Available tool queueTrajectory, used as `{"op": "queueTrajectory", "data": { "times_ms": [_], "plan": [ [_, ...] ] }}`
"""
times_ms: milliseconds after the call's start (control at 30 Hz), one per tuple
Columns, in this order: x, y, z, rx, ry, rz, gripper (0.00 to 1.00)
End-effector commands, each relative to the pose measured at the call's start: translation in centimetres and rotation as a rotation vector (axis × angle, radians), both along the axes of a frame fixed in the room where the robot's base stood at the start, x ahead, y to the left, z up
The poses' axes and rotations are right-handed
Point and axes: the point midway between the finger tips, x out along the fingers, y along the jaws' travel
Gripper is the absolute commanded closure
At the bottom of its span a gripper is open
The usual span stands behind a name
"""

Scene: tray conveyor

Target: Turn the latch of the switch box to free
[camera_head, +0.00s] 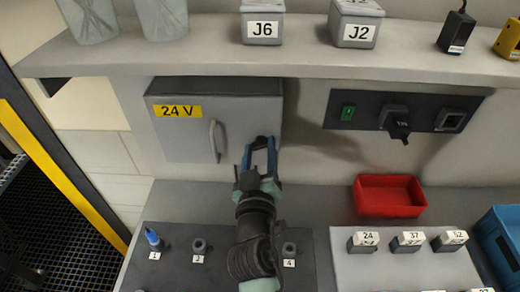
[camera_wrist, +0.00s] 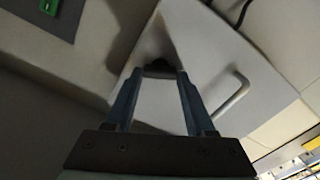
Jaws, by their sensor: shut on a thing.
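The switch box (camera_head: 185,137) is a grey wall box with a yellow "24 V" label (camera_head: 177,111) and a light, bowed handle (camera_head: 214,140) on its front. Its door looks closed. My gripper (camera_head: 260,147) is at the right part of the box front, with blue fingers pointing at it. In the wrist view the box front (camera_wrist: 215,70) fills the middle, with the handle (camera_wrist: 234,94) right of my fingers. My gripper (camera_wrist: 159,76) is shut on a small dark latch (camera_wrist: 160,67) there. The fingers hide the latch in the head view, and its turn angle cannot be told.
A shelf (camera_head: 300,65) with grey boxes runs above the switch box. A dark switch panel (camera_head: 400,112) is on the wall to the right. Below are a red tray (camera_head: 389,196), a blue bin (camera_head: 502,240), labelled blocks and a dark board (camera_head: 180,235) with pegs.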

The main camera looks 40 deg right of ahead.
Motion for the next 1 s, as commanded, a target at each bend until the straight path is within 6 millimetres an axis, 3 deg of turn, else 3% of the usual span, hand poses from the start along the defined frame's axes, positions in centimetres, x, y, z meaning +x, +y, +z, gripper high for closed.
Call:
{"op": "queueTrajectory", "data": {
  "times_ms": [1000],
  "plan": [
    [0.16, 0.22, -0.24, -0.740, 0.559, 0.001, 1.00]
  ]
}}
